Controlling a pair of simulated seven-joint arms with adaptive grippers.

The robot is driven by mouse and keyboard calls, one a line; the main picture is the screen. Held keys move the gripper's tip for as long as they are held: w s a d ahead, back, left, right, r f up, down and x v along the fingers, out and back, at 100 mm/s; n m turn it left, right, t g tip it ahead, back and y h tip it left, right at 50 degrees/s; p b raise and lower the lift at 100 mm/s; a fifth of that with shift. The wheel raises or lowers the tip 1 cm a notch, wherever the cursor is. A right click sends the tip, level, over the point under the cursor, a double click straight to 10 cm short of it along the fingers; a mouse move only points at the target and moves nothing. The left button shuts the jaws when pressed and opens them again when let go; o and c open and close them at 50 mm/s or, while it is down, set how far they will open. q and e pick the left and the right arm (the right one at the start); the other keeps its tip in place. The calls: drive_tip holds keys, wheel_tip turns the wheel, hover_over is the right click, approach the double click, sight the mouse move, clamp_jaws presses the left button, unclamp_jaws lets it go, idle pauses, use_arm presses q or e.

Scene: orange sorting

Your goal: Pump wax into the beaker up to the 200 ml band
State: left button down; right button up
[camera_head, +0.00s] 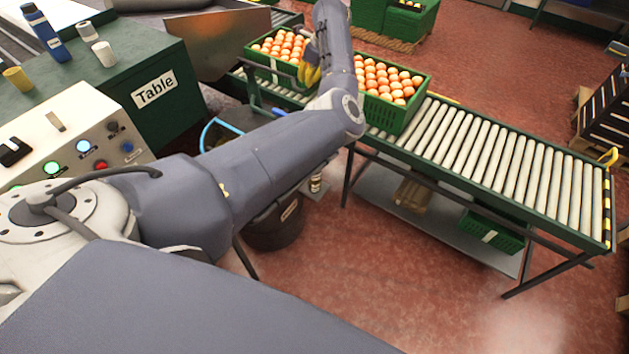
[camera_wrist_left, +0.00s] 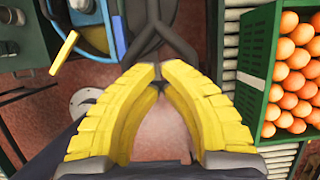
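My left gripper (camera_head: 308,72) has yellow ribbed fingers and hangs by the inner end of the roller conveyor, beside the orange crates. In the left wrist view its fingers (camera_wrist_left: 157,78) bow outward and their tips come together, with nothing seen held between them. A small jar-like item (camera_head: 316,184) with dark and pale bands stands low below my left forearm; I cannot tell whether it is the beaker. No pump, wax or 200 ml band can be made out. My right gripper is not in view.
Green crates of oranges (camera_head: 424,102) stand on the roller conveyor (camera_head: 500,150), whose right part is clear. A control box with lit buttons (camera_head: 75,130) and a green table (camera_head: 160,62) with a blue bottle (camera_head: 46,32) and cups are at the left. A dark bin (camera_head: 275,232) stands below my arm.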

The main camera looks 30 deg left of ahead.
use_arm(q)
wheel_tip(320, 180, down, 7)
wheel_tip(320, 180, up, 17)
idle(0.9)
idle(0.5)
idle(2.9)
idle(0.4)
drive_tip(key=shift+r, duration=0.1)
idle(2.8)
